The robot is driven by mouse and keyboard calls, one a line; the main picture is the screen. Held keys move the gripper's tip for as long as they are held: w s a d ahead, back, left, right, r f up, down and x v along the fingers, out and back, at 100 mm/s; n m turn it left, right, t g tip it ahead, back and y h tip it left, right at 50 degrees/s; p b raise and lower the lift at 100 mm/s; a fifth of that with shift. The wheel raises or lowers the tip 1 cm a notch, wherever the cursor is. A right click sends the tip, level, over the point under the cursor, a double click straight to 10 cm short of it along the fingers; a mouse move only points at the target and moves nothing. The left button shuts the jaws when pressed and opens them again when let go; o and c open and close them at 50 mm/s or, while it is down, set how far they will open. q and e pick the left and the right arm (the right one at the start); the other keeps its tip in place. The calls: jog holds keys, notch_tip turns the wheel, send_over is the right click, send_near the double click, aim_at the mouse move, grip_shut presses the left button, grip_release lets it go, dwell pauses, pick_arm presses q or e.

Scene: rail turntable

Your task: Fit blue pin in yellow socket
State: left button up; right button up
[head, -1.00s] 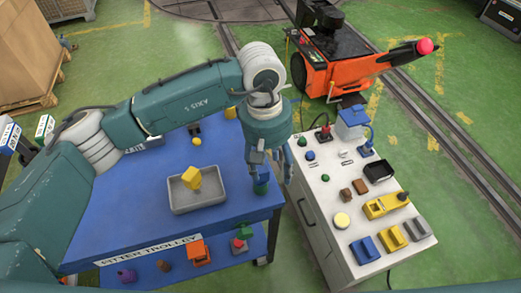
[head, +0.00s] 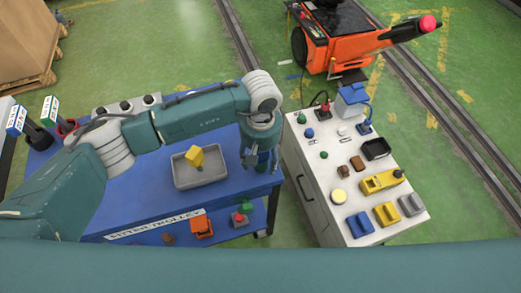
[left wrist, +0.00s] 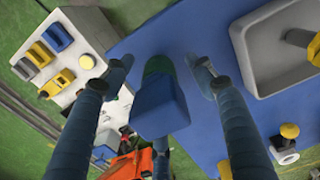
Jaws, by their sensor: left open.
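My left gripper (head: 260,165) is open and low over the right edge of the blue trolley top, pointing down. In the left wrist view, its two fingers (left wrist: 160,68) stand on either side of the blue pin (left wrist: 160,105), with visible gaps. The pin shows a blue block-shaped top above a dark green round part; its lower end is hidden. In the head view the gripper mostly covers it. The yellow socket (head: 386,214) sits on the white cabinet, between a blue block and a grey one. It also shows in the left wrist view (left wrist: 42,53). My right gripper is out of view.
A grey tray (head: 200,181) holding a yellow piece (head: 195,157) lies left of my left gripper. The white cabinet (head: 318,178) also carries a yellow device (head: 382,180), a black bin (head: 376,148) and several buttons. A gap separates trolley and cabinet.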

pick_arm(q)
jog(key=shift+f, duration=0.15)
grip_shut()
jog(key=c, duration=0.8)
grip_release()
grip_shut()
jog(key=shift+w+r, duration=0.1)
jog(key=shift+r, duration=0.6)
jog(key=shift+r+p, duration=0.65)
jog(key=shift+r, duration=2.4)
jog(key=shift+r, duration=0.1)
